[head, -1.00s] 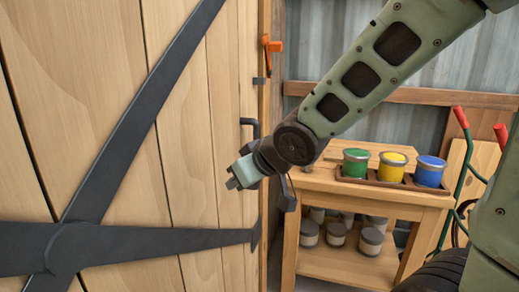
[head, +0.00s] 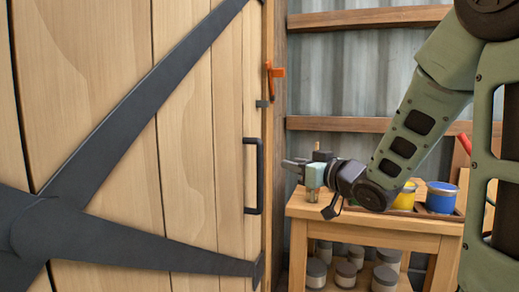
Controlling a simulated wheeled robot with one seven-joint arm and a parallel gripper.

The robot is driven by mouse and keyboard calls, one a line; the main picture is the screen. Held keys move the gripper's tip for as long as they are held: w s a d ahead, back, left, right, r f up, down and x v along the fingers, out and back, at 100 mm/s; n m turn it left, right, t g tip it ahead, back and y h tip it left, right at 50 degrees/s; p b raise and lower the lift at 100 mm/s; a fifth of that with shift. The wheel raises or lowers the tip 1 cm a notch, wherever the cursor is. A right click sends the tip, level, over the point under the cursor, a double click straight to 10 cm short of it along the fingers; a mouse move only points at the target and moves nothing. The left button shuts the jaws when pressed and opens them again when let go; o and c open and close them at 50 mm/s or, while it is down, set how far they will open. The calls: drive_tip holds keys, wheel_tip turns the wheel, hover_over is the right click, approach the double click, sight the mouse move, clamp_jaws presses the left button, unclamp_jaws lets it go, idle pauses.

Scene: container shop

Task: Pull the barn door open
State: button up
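The barn door (head: 187,150) of pale vertical planks with dark metal straps fills the left half of the head view. Its black vertical bar handle (head: 260,178) is near the right edge and fully in sight. An orange latch lever (head: 269,84) sits above the handle at the door edge. The door looks flush with its wooden frame. My gripper (head: 291,165) is to the right of the handle, apart from it in the picture, with its fingers pointing left toward the door. It holds nothing that I can see. The finger gap is too small to judge.
A wooden table (head: 375,228) stands to the right behind my gripper, with a yellow can (head: 404,198) and a blue can (head: 441,198) on top. Several grey-lidded jars (head: 346,274) stand on its lower shelf. A corrugated metal wall (head: 340,75) with wooden rails is behind.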

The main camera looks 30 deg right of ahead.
sight(262, 156)
drive_tip(key=w+p, duration=0.2)
drive_tip(key=p, duration=0.2)
drive_tip(key=w+p, duration=0.2)
drive_tip(key=p, duration=0.2)
drive_tip(key=w+p, duration=0.2)
drive_tip(key=p, duration=0.3)
drive_tip(key=shift+a+r, duration=0.25)
drive_tip(key=w, duration=0.3)
drive_tip(key=w+p, duration=0.1)
drive_tip(key=w, duration=0.1)
drive_tip(key=w+p, duration=0.1)
drive_tip(key=w, duration=0.2)
drive_tip(key=shift+w+a+f, duration=0.3)
clamp_jaws()
